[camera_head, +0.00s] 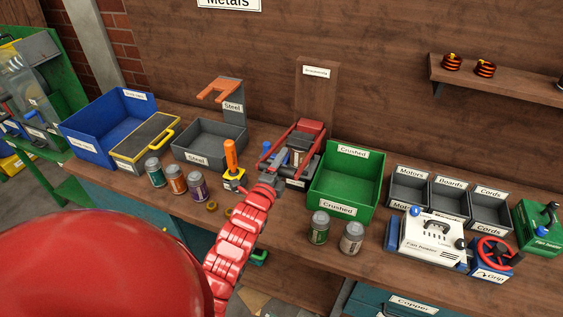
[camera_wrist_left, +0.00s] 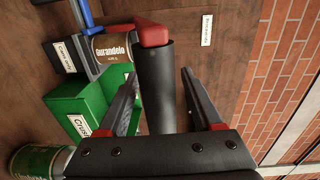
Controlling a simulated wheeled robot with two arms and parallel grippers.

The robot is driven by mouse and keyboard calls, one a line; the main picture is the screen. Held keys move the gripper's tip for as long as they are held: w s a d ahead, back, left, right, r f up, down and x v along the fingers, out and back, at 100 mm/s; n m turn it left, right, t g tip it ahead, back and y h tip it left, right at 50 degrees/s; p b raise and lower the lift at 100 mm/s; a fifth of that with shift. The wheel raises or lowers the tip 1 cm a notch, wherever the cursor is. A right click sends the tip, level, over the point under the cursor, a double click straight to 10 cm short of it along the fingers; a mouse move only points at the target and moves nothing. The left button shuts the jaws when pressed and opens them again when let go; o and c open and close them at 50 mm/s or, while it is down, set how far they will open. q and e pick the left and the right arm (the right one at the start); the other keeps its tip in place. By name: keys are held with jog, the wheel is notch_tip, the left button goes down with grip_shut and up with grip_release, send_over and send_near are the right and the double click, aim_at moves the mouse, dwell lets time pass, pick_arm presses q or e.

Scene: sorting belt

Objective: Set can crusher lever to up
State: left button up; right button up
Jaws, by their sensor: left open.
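The red and dark can crusher (camera_head: 310,140) stands on the bench at the middle, with red lever arms (camera_head: 279,143) slanting down toward the front left. A tan can (camera_wrist_left: 112,47) sits in it. My left gripper (camera_head: 268,184) is at the crusher's front left. In the left wrist view, the lever's black cylindrical grip (camera_wrist_left: 155,85), with a red end, lies between the open fingers (camera_wrist_left: 158,72). Gaps show on both sides of the grip, so the fingers do not appear closed on it. My right gripper is out of view.
The green Crushed bin (camera_head: 350,187) stands right of the crusher. An orange-handled tool (camera_head: 231,155) is on the left, close to my forearm. Several cans stand along the bench front, including a green-labelled one (camera_head: 319,228). The Steel bin (camera_head: 209,145) is behind left.

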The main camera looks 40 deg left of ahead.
pick_arm(q)
jog(key=shift+c, duration=0.2)
grip_shut()
dwell(1.3)
